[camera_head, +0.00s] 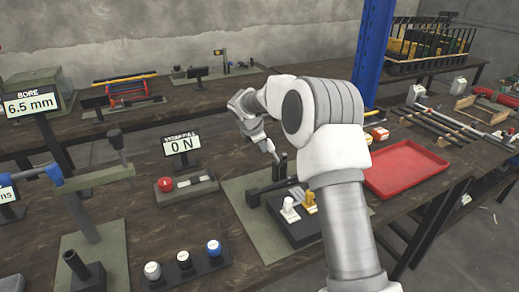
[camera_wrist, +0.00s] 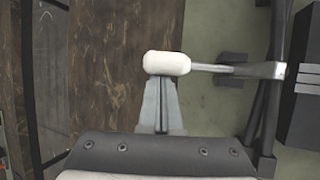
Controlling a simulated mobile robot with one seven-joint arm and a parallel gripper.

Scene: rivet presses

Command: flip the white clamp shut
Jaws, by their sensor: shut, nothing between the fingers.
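The white clamp's handle shows in the wrist view as a rounded white grip (camera_wrist: 167,63) on a metal rod that runs right to a dark frame. My gripper (camera_wrist: 160,80) is shut and empty. Its fingertips are right at the lower edge of the white grip in that view, partly covered by it; I cannot tell whether they touch. In the head view my gripper (camera_head: 272,151) is beside a dark upright fixture (camera_head: 281,166) on a green-grey plate. The white grip cannot be clearly made out there.
A black block with white and yellow knobs (camera_head: 309,201) stands just in front of the fixture. A red tray (camera_head: 405,168) lies to the right. Bare brown bench shows left of the grip.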

